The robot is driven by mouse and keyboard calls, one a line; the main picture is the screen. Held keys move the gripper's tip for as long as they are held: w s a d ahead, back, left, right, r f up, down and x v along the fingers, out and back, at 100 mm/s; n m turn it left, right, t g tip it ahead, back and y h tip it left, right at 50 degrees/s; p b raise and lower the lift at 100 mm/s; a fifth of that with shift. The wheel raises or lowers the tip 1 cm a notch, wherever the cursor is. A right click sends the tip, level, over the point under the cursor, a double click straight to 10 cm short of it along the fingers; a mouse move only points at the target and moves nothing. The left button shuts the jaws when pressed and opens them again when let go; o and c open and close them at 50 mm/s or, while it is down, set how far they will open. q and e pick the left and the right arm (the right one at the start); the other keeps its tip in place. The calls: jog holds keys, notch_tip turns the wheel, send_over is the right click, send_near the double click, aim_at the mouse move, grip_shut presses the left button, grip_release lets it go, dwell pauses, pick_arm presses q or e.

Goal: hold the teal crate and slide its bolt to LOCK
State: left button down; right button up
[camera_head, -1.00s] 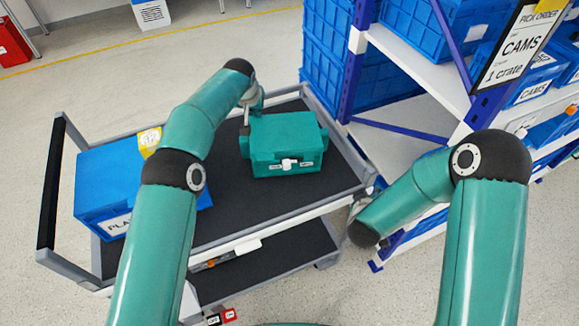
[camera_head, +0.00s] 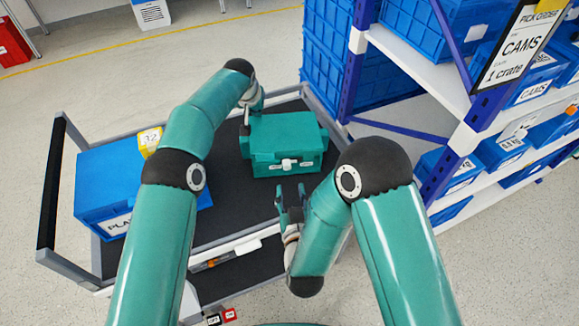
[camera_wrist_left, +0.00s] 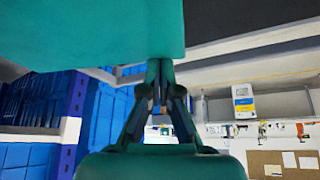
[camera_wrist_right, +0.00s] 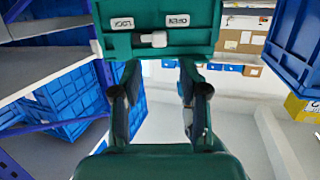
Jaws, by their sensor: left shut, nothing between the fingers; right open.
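The teal crate (camera_head: 287,140) sits on the cart's black top deck. In the right wrist view its front face (camera_wrist_right: 200,40) appears upside down, with LOCK (camera_wrist_right: 122,23) at left and OPEN (camera_wrist_right: 178,20) at right. The white bolt knob (camera_wrist_right: 157,40) lies between the labels, nearer OPEN; it also shows in the head view (camera_head: 289,164). My left gripper (camera_head: 246,127) is shut and empty beside the crate's left end; in the left wrist view its tips (camera_wrist_left: 160,66) are by the crate's edge, contact unclear. My right gripper (camera_head: 291,191) is open and empty in front of the knob, apart from it.
A blue box (camera_head: 120,180) with a yellow tag stands on the cart's left. The rack (camera_head: 455,140) with blue bins rises at the right, close to the cart.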

aim_at(287, 168)
jog(key=shift+x, duration=3.75)
jog(key=shift+f, duration=0.1)
grip_shut()
